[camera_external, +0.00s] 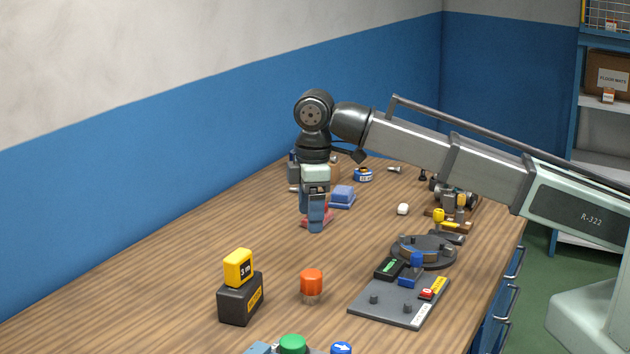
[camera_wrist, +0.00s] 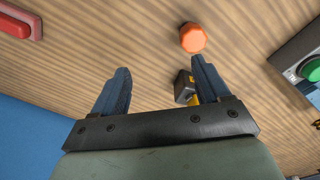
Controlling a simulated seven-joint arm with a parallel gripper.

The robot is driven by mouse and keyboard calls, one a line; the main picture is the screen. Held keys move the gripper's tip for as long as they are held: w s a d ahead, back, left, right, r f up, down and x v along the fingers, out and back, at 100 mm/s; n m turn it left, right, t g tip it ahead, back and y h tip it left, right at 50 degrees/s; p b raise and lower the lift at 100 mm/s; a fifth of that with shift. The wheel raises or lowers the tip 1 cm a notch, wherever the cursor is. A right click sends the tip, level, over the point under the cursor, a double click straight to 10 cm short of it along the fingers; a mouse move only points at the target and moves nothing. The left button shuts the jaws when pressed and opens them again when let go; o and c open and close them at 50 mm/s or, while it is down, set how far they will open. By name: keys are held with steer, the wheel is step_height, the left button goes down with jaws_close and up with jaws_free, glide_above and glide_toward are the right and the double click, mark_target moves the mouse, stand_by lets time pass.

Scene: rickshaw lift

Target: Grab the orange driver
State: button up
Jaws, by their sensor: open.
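The orange driver (camera_external: 311,281) is short, with a round ribbed orange top and a clear or greyish lower part. It stands upright on the wooden bench in the external view. In the wrist view its orange top (camera_wrist: 193,38) shows beyond the tip of the right finger. My gripper (camera_external: 316,228) points down above the bench, farther back than the driver and apart from it. In the wrist view the gripper (camera_wrist: 159,63) has its two blue fingers wide apart with nothing between them but bench.
A yellow tape measure (camera_external: 239,267) sits on a black box (camera_external: 240,300) left of the driver. A grey plate (camera_external: 385,308) with small parts lies to the right. A green button (camera_external: 292,344) is in front. A red piece (camera_wrist: 20,22) lies near my gripper.

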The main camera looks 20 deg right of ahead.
glide_above(312, 273)
steer(key=shift+f, duration=6.7)
steer(key=shift+c, duration=0.4)
steer(key=c, duration=1.1)
steer(key=shift+c, duration=0.2)
